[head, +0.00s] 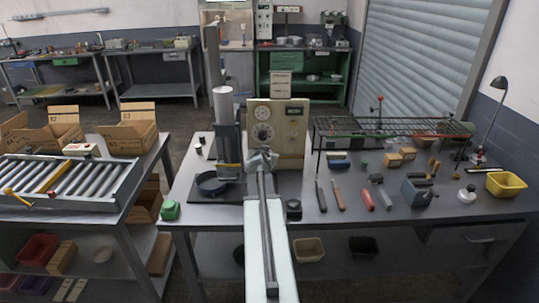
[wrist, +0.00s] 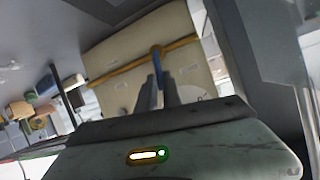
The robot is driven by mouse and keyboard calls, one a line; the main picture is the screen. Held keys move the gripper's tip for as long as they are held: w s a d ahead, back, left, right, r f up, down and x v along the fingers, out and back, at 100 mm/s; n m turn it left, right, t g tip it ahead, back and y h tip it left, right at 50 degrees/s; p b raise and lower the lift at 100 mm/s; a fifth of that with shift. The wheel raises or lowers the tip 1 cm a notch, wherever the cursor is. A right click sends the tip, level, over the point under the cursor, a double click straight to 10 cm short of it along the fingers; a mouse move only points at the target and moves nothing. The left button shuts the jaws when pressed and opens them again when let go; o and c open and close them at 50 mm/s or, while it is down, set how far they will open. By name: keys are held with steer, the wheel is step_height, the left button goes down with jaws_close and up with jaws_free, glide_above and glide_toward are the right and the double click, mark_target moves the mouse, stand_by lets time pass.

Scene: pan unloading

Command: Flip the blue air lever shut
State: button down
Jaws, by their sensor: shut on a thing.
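The blue air lever (wrist: 157,61) shows in the wrist view, in front of a beige panel (wrist: 125,72). It stands crosswise to a yellow pipe (wrist: 112,73) that runs over the panel. My gripper (wrist: 160,84) is shut on the lever's near end, which goes down between the two grey fingers. In the head view my gripper (head: 262,156) is at the lower front of the beige panel (head: 291,135), which carries dials and a dark display. The lever cannot be made out there; my gripper and arm cover that spot.
A grey column with a white cylinder (head: 223,104) and a dark round pan (head: 211,184) stand left of the panel. A wire rack (head: 400,128), several hand tools and a yellow bin (head: 506,185) are to the right. A green object (head: 170,210) sits at the bench's front left.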

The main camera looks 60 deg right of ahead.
steer(key=shift+w+a+f+n+g+h, duration=0.15)
steer(key=shift+w+a+n+g+h, duration=0.15)
steer(key=shift+n, duration=0.2)
stand_by(0.3)
steer(key=c, duration=1.5)
jaws_free()
steer(key=p+v, duration=0.2)
steer(key=v, duration=0.5)
steer(key=shift+a+p, duration=0.3)
steer(key=shift+a, duration=0.05)
